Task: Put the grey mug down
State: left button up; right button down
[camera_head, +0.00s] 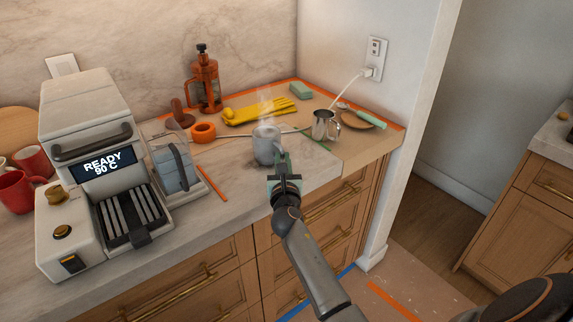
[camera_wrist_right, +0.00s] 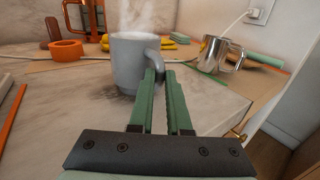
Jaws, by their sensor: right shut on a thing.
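The grey mug (camera_head: 266,145) is upright near the front of the stone counter, with steam rising from it. It also shows in the right wrist view (camera_wrist_right: 128,65). My right gripper (camera_head: 281,165) comes from the counter's front edge and is shut on the mug's handle; its green fingers (camera_wrist_right: 160,90) show in the wrist view. A dark shadow lies close under the mug. I cannot tell whether its base touches the counter. My left gripper is not in view.
A steel pitcher (camera_head: 325,125) stands to the mug's right. Yellow gloves (camera_head: 260,110), an orange tape roll (camera_head: 203,132) and an orange French press (camera_head: 206,85) are behind. A water tank (camera_head: 174,165) and coffee machine (camera_head: 90,140) stand left. Bare counter (camera_head: 235,190) lies left of the gripper.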

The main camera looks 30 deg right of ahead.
jog(key=shift+a+r, duration=0.15)
jog(key=shift+r, duration=0.05)
jog(key=shift+f, duration=0.15)
jog(key=c, duration=0.9)
grip_release()
